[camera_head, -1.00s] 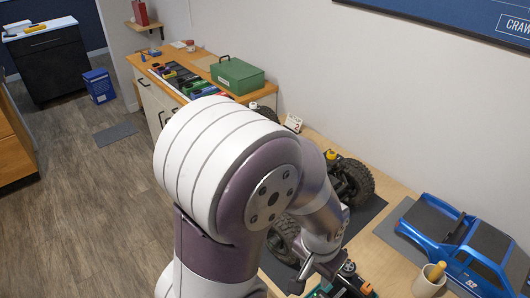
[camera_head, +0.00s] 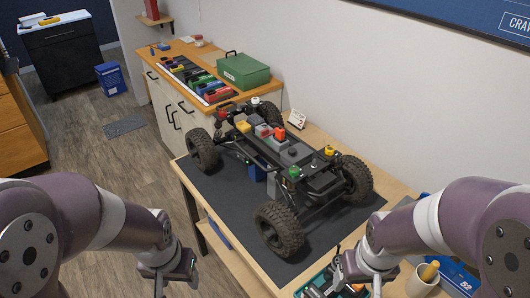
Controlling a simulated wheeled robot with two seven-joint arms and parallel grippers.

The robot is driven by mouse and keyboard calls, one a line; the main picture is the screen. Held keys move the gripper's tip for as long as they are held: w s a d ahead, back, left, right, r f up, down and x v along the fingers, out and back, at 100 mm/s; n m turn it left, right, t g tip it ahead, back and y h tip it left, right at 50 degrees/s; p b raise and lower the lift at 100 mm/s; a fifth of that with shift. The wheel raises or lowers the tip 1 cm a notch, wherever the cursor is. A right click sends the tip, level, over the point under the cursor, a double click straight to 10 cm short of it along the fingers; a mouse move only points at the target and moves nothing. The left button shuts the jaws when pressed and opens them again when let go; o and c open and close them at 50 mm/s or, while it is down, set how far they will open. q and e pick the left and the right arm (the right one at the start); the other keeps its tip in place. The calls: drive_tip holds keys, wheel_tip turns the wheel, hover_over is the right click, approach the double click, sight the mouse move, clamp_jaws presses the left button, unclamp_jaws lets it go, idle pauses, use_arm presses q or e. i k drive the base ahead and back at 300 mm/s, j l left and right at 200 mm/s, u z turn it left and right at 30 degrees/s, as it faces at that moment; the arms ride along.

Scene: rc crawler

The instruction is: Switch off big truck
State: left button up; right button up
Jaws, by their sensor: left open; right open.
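The big truck (camera_head: 320,181) is a bare black chassis with large knobbly tires, standing on a dark mat (camera_head: 215,197) on the wooden workbench (camera_head: 398,188). Its top carries grey boxes and small red, yellow and green parts; I cannot tell which one is the switch. My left gripper (camera_head: 170,284) is low at left centre, in front of the bench, apart from the truck. My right gripper (camera_head: 362,284) is at the bottom right, over the near side of the bench, nearer than the truck and apart from it. Both are open; their fingertips are partly cut off by the frame.
A teal tray of tools (camera_head: 312,289) lies under my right gripper. A cup with a yellow handle (camera_head: 424,279) and a blue truck body (camera_head: 458,276) are at the right, partly behind my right arm. A green box (camera_head: 244,72) and colored packs (camera_head: 217,92) sit on the cabinet behind.

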sight(240, 157)
drive_tip(key=i+j+u, duration=0.25)
drive_tip(key=i+j, duration=0.3)
drive_tip(key=i+j+u, duration=0.3)
drive_tip(key=i+j, duration=0.2)
drive_tip(key=i, duration=0.1)
